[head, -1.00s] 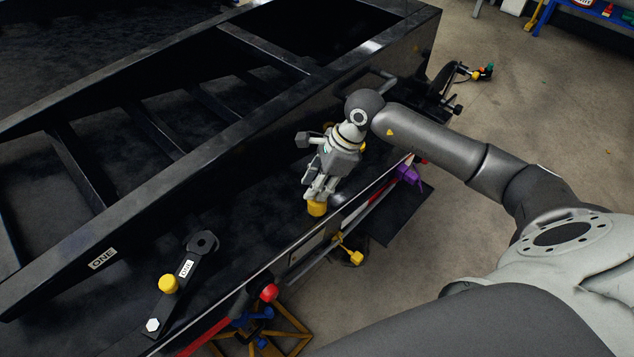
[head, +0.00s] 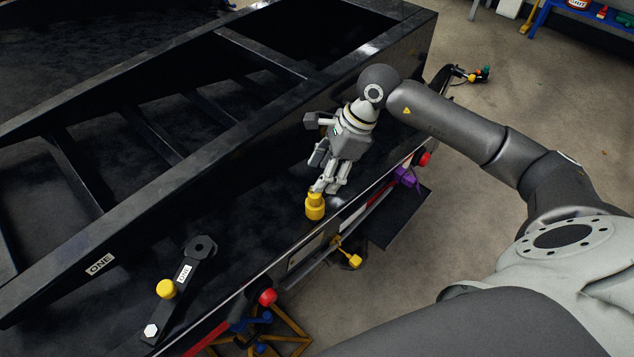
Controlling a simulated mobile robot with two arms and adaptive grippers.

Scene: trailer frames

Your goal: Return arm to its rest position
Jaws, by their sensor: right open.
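My right arm reaches in from the right over the edge of the black trailer frame (head: 185,172). Its right gripper (head: 324,187) points down and is open. It is just above a yellow knob (head: 314,207) on the dark surface near the trailer's front edge. The fingertips overlap the top of the knob in the picture, and I cannot tell whether they touch it. My left gripper does not show.
A black bracket (head: 187,279) with a second yellow knob (head: 166,289) lies at the lower left. Red-ended fittings (head: 267,297) and a yellow part (head: 354,261) are along the trailer edge. Bare concrete floor (head: 560,110) is at the right.

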